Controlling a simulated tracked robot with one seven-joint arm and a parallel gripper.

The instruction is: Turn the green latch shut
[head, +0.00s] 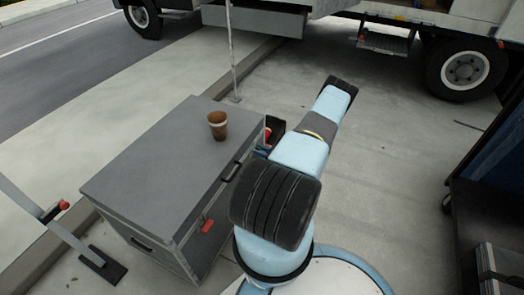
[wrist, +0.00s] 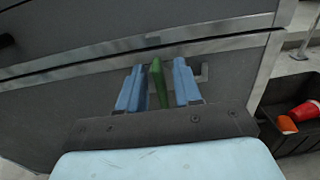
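The green latch (wrist: 157,84) is on the front face of a grey case (wrist: 85,100), just below the metal-edged lid seam. It points roughly upright in the wrist view. My gripper (wrist: 158,88) is open, with one blue finger on each side of the latch and a visible gap to each. I cannot tell how far the fingertips reach past it. In the head view the grey case (head: 165,160) stands left of my arm.
A brown cup (head: 217,124) stands on the case lid. A red latch (head: 207,226) and a dark handle (head: 231,171) are on the same front face. A black bin (wrist: 296,128) with a red cup (wrist: 305,111) stands beside the case. A dark cart (head: 490,190) is at right.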

